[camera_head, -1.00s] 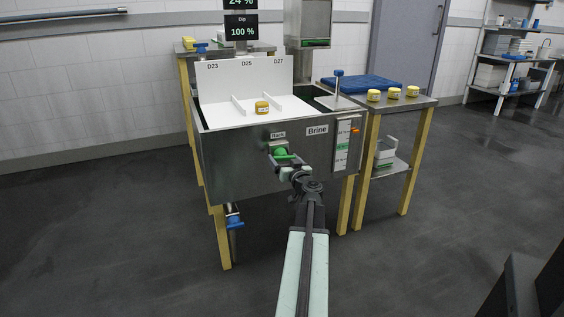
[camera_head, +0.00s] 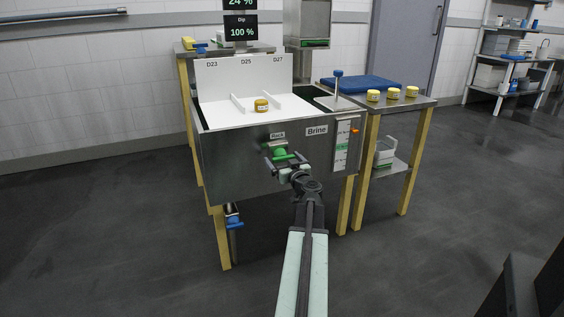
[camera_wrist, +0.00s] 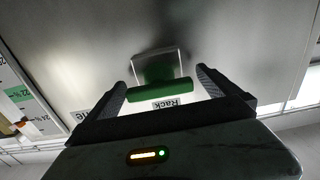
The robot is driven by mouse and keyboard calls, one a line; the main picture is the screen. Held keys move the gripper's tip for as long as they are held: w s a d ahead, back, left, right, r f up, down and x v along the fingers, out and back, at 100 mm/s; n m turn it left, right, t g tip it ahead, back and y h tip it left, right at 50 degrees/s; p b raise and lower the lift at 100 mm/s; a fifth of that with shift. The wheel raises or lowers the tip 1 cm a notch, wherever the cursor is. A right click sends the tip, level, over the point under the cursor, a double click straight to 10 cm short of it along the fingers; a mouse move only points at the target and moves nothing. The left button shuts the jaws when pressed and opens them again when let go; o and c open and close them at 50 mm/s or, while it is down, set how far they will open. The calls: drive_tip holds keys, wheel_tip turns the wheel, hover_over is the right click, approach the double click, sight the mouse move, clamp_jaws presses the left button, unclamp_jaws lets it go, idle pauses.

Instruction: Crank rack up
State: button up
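The rack crank has a green grip (camera_head: 281,154) on the steel front of the brine tank (camera_head: 232,172), below the "Rack" label (camera_head: 278,134). My gripper (camera_head: 285,158) is at this grip, its fingers spread to either side. In the wrist view, the green grip (camera_wrist: 160,91) lies crosswise between the separated fingers of my gripper (camera_wrist: 160,84); contact cannot be told. The white rack (camera_head: 221,112) has D23, D25 and D27 lanes, and a yellow cheese (camera_head: 261,105) sits on it. The display (camera_head: 240,28) reads Dip 100 %.
A side table (camera_head: 424,102) at right holds several yellow cheeses (camera_head: 373,95) and a blue mat (camera_head: 362,83). A scale (camera_head: 342,145) is on the tank front, right of the Brine label. A blue valve (camera_head: 234,222) hangs below the tank. The floor in front is open.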

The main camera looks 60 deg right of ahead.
drive_tip(key=shift+s, duration=0.2)
drive_tip(key=v, duration=0.7)
drive_tip(key=shift+s+a, duration=0.15)
drive_tip(key=shift+a, duration=0.1)
